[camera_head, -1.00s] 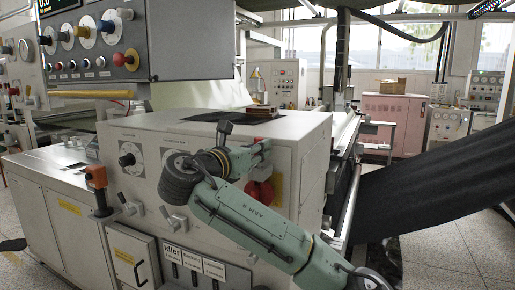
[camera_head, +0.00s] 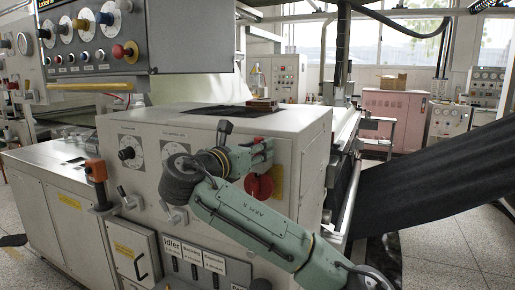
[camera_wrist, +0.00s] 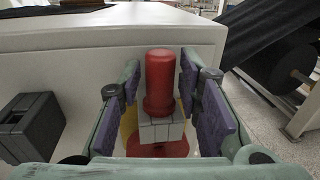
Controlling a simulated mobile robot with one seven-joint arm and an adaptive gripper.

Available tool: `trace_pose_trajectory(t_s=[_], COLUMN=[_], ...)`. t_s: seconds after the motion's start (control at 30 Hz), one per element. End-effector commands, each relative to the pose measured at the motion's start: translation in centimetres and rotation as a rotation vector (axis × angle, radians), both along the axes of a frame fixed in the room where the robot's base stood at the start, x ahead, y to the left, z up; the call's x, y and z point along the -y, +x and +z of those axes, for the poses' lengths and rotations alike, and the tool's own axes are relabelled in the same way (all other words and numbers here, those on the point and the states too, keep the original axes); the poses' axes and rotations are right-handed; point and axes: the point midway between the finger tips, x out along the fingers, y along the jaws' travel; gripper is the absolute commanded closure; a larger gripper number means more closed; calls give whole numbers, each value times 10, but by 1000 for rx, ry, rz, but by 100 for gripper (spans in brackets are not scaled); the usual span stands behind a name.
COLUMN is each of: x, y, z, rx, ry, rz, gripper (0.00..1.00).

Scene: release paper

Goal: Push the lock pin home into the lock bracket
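In the wrist view a red, round-topped lock pin (camera_wrist: 159,82) stands upright in a pale block, which looks like the lock bracket (camera_wrist: 161,131). My gripper (camera_wrist: 162,95) has its purple pads on both sides of the pin, with a small gap on each side. In the head view my gripper (camera_head: 252,156) is at the front right of the grey machine, and a bit of red shows just above it. How deep the pin sits is hard to tell.
A red disc (camera_head: 259,187) on a yellow plate (camera_head: 278,181) sits just below my gripper. The machine housing (camera_head: 290,130) rises close behind. A dark box (camera_wrist: 30,125) sticks out at left in the wrist view. An orange-topped lever (camera_head: 96,171) stands at the left.

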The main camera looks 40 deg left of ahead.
Motion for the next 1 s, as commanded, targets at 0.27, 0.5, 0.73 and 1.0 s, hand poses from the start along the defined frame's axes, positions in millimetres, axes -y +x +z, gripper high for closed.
trace_pose_trajectory(t_s=[0.27, 0.5, 0.73, 1.0], x=[0, 0, -2, 2], y=[0, -6, -35, -70], z=[0, 0, 0, -2], rx=[0, 0, -2, -4], ry=[0, 0, 6, 3], rz=[0, 1, 16, 11], gripper=[57, 57, 57, 57])
